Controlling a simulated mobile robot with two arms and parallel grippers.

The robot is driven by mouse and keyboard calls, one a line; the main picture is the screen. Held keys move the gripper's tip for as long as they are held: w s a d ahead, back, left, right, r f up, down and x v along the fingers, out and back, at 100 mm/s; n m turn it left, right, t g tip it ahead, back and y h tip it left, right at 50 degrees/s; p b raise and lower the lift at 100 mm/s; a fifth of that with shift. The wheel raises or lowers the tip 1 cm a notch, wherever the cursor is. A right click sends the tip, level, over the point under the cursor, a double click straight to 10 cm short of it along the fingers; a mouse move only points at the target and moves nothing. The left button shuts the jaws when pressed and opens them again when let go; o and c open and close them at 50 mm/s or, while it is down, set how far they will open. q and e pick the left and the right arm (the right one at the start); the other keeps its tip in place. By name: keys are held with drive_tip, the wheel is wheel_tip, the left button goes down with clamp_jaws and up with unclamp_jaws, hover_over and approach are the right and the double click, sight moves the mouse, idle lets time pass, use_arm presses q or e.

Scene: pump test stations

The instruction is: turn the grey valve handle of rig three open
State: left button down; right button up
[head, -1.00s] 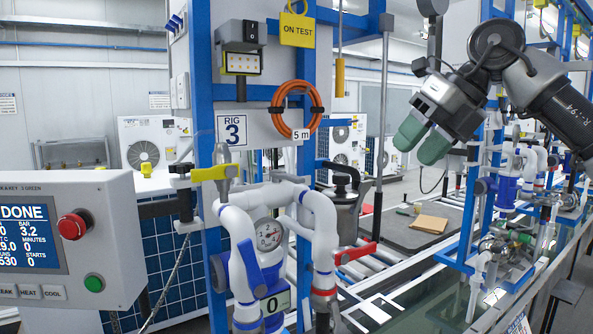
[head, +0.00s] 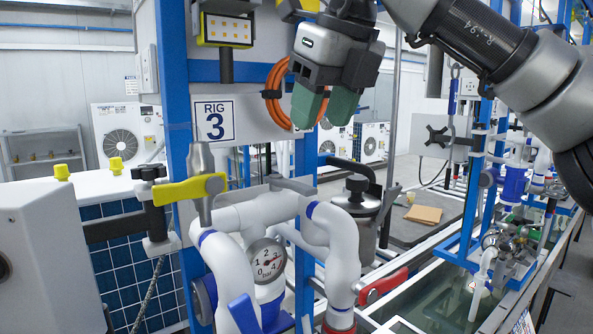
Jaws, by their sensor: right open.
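Rig three carries the sign "RIG 3" (head: 213,121) on its panel. My left gripper is not in view.
Nearby are a yellow handle (head: 190,190), a red handle (head: 383,287), a blue handle (head: 243,313) and a pressure gauge (head: 267,260). A blue upright (head: 176,80) and a coiled orange hose (head: 277,95) stand behind. A metal canister (head: 358,208) is right of the pipes.

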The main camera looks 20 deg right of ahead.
sight(302, 185)
drive_tip(key=x, duration=0.3)
drive_tip(key=p+x, duration=0.1)
drive_tip(key=x, duration=0.2)
drive_tip(key=p+x, duration=0.1)
drive_tip(key=x, duration=0.2)
drive_tip(key=shift+s+f, duration=0.15)
drive_tip(key=shift+f, duration=0.2)
drive_tip(key=shift+a+f, duration=0.1)
drive_tip(key=shift+s, duration=0.1)
drive_tip(key=shift+c, duration=1.5)
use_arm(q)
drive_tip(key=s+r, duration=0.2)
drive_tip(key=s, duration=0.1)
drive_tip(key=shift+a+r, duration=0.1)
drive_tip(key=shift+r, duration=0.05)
use_arm(e)
clamp_jaws()
